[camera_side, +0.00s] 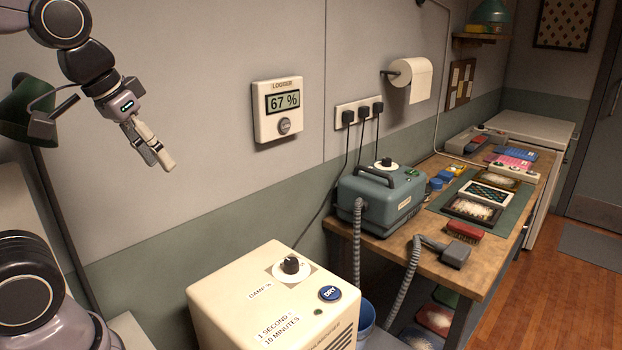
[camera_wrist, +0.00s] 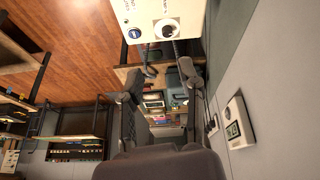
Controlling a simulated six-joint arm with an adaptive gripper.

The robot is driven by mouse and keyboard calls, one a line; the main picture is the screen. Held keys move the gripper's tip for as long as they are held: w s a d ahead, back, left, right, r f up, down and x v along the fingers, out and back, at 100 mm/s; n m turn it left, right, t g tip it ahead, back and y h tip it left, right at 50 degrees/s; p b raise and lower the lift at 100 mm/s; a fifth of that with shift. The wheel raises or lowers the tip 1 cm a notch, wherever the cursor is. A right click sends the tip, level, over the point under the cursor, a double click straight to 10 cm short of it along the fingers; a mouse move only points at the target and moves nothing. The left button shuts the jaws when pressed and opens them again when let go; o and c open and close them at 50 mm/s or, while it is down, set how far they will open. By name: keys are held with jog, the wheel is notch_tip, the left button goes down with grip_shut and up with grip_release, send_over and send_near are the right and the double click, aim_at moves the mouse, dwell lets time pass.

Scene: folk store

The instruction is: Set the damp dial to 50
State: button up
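The damp dial (camera_side: 291,265) is a black knob on a white disc on top of the cream dehumidifier box (camera_side: 235,296), beside a "DAMP %" label. It also shows at the top of the wrist view (camera_wrist: 167,29). Its scale marks and setting are too small to read. My gripper (camera_side: 160,161) is high in the air at the upper left of the side view, well above and left of the box, touching nothing. In the wrist view its two fingers stand apart with nothing between them (camera_wrist: 158,86).
A blue DRY button (camera_side: 330,293) sits beside the dial. The air above the box is clear.

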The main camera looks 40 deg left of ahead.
jog(key=o, duration=0.4)
jog(key=w, duration=0.2)
jog(key=w+f+n, duration=0.1)
jog(key=w, duration=0.2)
jog(key=w+n+g, duration=0.1)
jog(key=w, duration=0.2)
jog(key=shift+w+a+f, duration=0.1)
jog(key=shift+a+f, duration=0.05)
jog(key=shift+f, duration=0.25)
jog(key=w+f+n, duration=0.1)
jog(key=w, duration=0.1)
jog(key=w+f+n+g, duration=0.1)
jog(key=w+f, duration=0.1)
jog(key=w, duration=0.1)
jog(key=w+f+n, duration=0.1)
jog(key=w, duration=0.1)
jog(key=shift+w+a+f, duration=0.2)
jog(key=shift+w, duration=0.05)
jog(key=n+g, duration=0.2)
jog(key=n, duration=0.2)
send_over(290, 261)
notch_tip(290, 261, down, 14)
jog(key=f, duration=0.1)
notch_tip(290, 261, down, 13)
jog(key=shift+f, duration=0.15)
jog(key=c, duration=1.1)
